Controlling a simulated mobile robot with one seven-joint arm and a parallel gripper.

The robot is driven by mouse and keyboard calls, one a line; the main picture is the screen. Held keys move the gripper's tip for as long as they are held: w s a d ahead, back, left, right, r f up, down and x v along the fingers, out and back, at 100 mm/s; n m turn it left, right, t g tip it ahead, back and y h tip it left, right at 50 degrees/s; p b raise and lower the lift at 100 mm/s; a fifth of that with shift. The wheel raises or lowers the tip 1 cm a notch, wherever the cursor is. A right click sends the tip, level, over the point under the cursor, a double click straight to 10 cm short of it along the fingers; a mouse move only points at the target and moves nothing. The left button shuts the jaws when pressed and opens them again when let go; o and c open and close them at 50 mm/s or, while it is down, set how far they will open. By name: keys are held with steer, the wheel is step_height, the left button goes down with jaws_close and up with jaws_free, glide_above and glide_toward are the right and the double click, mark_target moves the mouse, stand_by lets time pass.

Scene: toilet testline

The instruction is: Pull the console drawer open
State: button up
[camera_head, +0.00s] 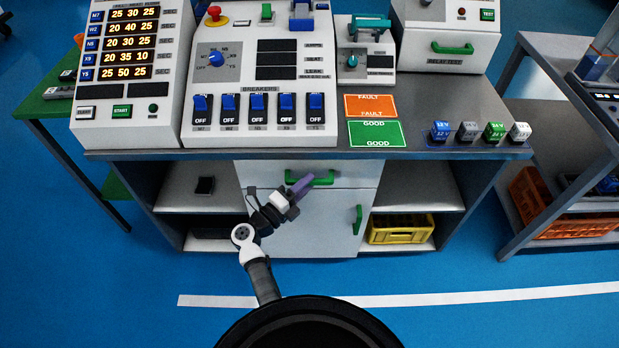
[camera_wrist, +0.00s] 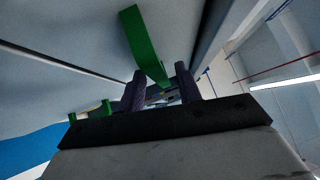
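The console drawer (camera_head: 357,174) is the light grey front under the worktop, and it looks flush with the cabinet. Its green handle (camera_head: 325,178) runs across the middle of the front. My gripper (camera_head: 303,184) is at the left part of this handle and partly covers it. In the wrist view the green handle (camera_wrist: 142,40) reaches down between my two purple fingers (camera_wrist: 161,92). The fingers stand apart, with a gap visible beside the handle, so no firm grip shows. Whether either finger touches the handle is hard to tell.
Below the drawer is a cabinet door with a green upright handle (camera_head: 357,219). Open shelves flank it, with a yellow crate (camera_head: 400,229) at right. The worktop (camera_head: 440,105) overhangs above. A side cart with an orange crate (camera_head: 570,215) stands at right. Blue floor in front is clear.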

steer(key=shift+x, duration=0.9)
jaws_close()
